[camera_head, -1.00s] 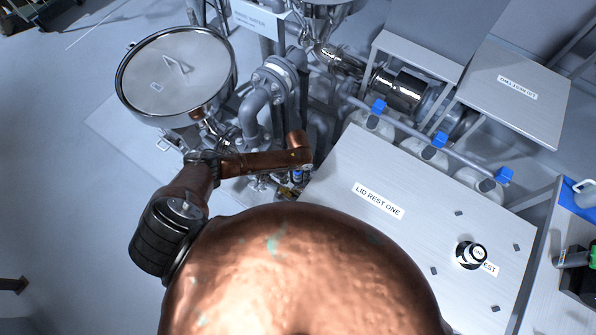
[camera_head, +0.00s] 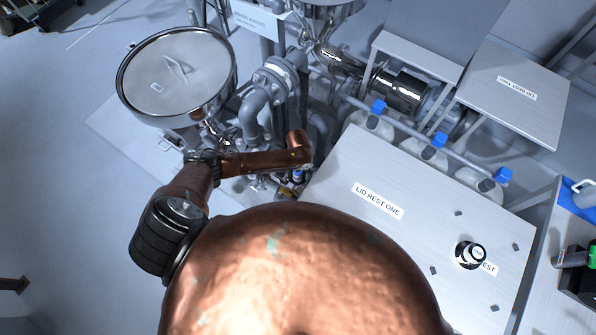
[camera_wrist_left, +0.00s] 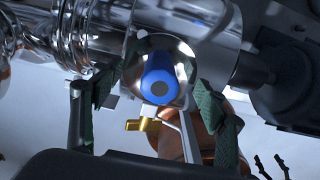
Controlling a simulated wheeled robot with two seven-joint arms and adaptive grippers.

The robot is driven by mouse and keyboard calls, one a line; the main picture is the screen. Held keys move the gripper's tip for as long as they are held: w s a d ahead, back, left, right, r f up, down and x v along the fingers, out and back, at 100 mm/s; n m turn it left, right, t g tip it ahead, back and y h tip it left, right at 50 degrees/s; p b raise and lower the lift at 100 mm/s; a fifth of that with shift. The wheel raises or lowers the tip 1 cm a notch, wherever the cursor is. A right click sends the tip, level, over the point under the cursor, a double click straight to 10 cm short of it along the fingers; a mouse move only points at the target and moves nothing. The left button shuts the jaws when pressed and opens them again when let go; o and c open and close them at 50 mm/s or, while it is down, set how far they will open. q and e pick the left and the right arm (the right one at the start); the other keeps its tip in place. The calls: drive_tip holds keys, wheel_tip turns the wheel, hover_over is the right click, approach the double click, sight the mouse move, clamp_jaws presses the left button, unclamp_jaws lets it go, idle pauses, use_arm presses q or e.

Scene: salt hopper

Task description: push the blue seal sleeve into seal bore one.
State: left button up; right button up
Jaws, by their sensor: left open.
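The blue seal sleeve (camera_wrist_left: 158,80) shows in the left wrist view, its dark round end facing the camera. It stands at a shiny round metal opening (camera_wrist_left: 183,50) in the pipework; how deep it sits is not clear. My left gripper (camera_wrist_left: 150,95) is open, with one dark ridged finger left of the sleeve and one right of it. Both fingers look apart from the sleeve. In the head view my left gripper (camera_head: 290,188) is small and partly hidden beyond my copper body, near the pipes.
A round-lidded hopper (camera_head: 150,85) stands at the left. Grey pipes (camera_head: 255,115) crowd around my left forearm. A table marked LID REST ONE (camera_head: 345,180) lies to the right, with a black and white round part (camera_head: 470,254) on it.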

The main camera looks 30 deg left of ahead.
use_arm(q)
drive_tip(key=shift+r+p, duration=2.15)
drive_tip(key=shift+r, duration=0.6)
wheel_tip(320, 180, up, 12)
